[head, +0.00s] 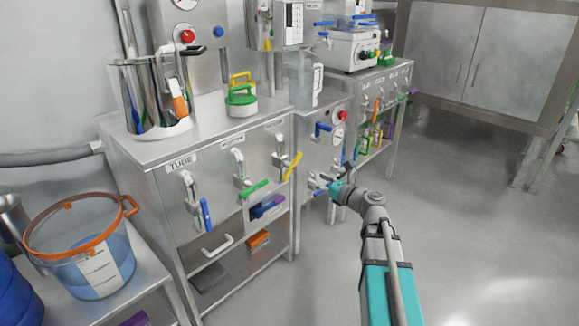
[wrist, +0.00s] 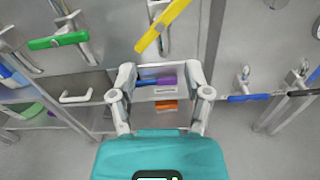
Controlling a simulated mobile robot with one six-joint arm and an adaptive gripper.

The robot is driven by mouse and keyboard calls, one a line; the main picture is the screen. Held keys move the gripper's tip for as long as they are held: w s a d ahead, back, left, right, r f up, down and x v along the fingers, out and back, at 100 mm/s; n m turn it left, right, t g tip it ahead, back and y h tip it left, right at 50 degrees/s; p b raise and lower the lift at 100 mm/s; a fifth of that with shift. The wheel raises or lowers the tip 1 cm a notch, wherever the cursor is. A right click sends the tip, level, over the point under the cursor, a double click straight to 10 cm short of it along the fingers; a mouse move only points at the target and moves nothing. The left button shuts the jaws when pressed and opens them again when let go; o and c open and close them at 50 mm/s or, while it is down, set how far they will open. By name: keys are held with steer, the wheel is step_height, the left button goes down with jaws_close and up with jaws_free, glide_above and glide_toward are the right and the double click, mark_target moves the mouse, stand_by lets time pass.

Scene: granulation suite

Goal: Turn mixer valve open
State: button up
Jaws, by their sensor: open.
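A steel cabinet (head: 173,215) carries three valves with coloured levers. The left one, labelled TUBE, has a blue lever (head: 206,214). The middle one has a green lever (head: 253,188), and the right one a yellow lever (head: 292,167). The labels over these two are too small to read, so I cannot tell which valve is the mixer's. In the wrist view the yellow lever (wrist: 162,25) slants up to the right, just beyond my fingertips. The green lever (wrist: 58,41) is at upper left. My gripper (wrist: 160,75) is open and empty, apart from the levers; it also shows in the head view (head: 324,187).
A second cabinet with a blue lever (head: 323,128) and a gauge stands to the right. Another blue lever (wrist: 248,98) sits right of my fingers. An orange-rimmed bucket (head: 85,250) stands at lower left. The floor (head: 470,220) at right is clear.

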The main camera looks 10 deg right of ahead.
mark_target(294, 167)
steer(key=x, duration=1.2)
steer(key=shift+w+a, duration=0.15)
steer(key=shift+w, duration=0.05)
